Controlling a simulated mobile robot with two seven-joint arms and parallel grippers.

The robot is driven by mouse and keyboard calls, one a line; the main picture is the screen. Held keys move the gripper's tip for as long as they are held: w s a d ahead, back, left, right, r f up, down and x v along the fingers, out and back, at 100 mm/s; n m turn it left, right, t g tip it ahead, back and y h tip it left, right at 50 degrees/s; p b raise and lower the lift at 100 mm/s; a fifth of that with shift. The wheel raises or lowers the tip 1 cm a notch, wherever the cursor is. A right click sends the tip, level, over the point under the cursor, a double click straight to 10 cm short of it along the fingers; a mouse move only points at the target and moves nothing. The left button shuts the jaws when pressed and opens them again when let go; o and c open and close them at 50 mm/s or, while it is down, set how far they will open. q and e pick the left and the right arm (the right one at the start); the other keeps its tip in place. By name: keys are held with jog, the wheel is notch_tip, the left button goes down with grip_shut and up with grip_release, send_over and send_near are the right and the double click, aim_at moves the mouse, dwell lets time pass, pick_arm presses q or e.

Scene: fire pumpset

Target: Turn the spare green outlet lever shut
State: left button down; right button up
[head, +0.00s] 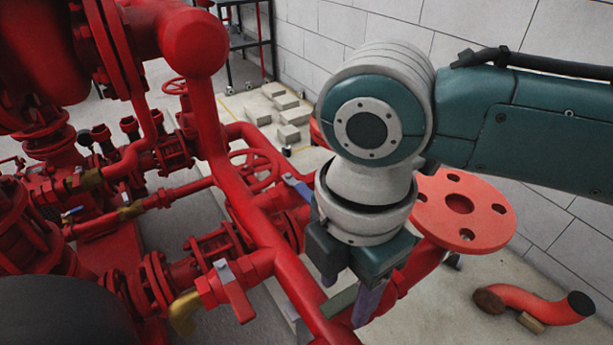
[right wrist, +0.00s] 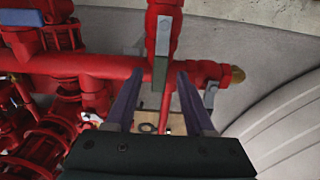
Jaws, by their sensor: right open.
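The green lever (head: 341,301) shows as a short flat dull-green bar by the red pipe, low in the head view and partly hidden by my right gripper. In the right wrist view the green lever (right wrist: 160,69) hangs from a red fitting, with its end between the fingertips. My right gripper (head: 347,296) is open, pointing down, with one finger on each side of the lever. In the right wrist view gripper (right wrist: 159,76) there are visible gaps to both fingers. My left gripper is not in view.
A red-handled valve (head: 232,291) with a brass outlet (head: 184,313) stands to the left. A blue lever (head: 298,187) and a red handwheel (head: 256,170) lie behind. A red flange (head: 484,232) is close at the right. Loose grey blocks (head: 293,133) lie on the floor behind.

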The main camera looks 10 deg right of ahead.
grip_shut()
dwell(0.3)
dwell(1.1)
